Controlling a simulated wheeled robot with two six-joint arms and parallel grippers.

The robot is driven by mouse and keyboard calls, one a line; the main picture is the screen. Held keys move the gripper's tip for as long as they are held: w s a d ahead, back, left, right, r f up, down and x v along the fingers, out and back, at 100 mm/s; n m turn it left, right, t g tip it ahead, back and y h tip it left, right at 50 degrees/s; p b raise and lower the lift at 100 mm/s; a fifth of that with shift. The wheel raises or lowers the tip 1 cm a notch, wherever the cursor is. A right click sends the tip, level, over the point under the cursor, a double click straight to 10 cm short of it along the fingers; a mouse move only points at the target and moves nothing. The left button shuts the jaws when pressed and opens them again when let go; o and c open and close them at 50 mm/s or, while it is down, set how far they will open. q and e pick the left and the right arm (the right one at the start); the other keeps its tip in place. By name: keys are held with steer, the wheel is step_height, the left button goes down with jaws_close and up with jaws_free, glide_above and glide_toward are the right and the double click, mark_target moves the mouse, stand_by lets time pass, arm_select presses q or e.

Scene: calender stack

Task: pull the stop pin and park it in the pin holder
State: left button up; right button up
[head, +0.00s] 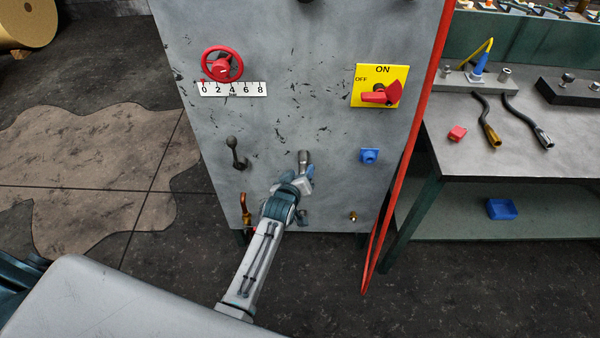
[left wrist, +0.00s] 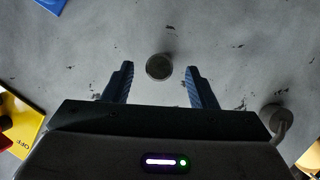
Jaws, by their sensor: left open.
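A short grey metal cylinder, which looks like the stop pin (head: 303,158), sticks out from the grey machine panel (head: 300,115). In the left wrist view, its round end (left wrist: 158,66) shows between the blue fingertips. My left gripper (head: 299,180) is open and empty, just below the pin in the head view. In the wrist view, its fingers (left wrist: 160,82) stand on either side of the pin with gaps. Whether the pin is between the fingers in depth is unclear. I cannot tell which fitting is the pin holder. My right gripper is not in view.
The panel carries a red handwheel (head: 222,65), a yellow switch plate (head: 369,78), a dark lever (head: 236,153), a blue fitting (head: 369,156) and a small brass fitting (head: 353,216). A red-edged door stands open at right. Beyond it is a workbench (head: 480,165).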

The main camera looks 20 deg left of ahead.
arm_select(q)
steer(key=shift+w, duration=0.1)
jaws_close()
stand_by(0.4)
steer(key=shift+d, duration=0.1)
steer(key=shift+s+d+p, duration=0.25)
steer(key=shift+s+p, duration=0.2)
steer(key=shift+s, duration=0.5)
steer(key=shift+s+d+p, duration=0.25)
steer(key=shift+s+p, duration=0.25)
steer(key=shift+s, duration=0.5)
steer(key=shift+s+d+p, duration=0.25)
steer(key=shift+s+p, duration=0.2)
steer(key=shift+s, duration=0.5)
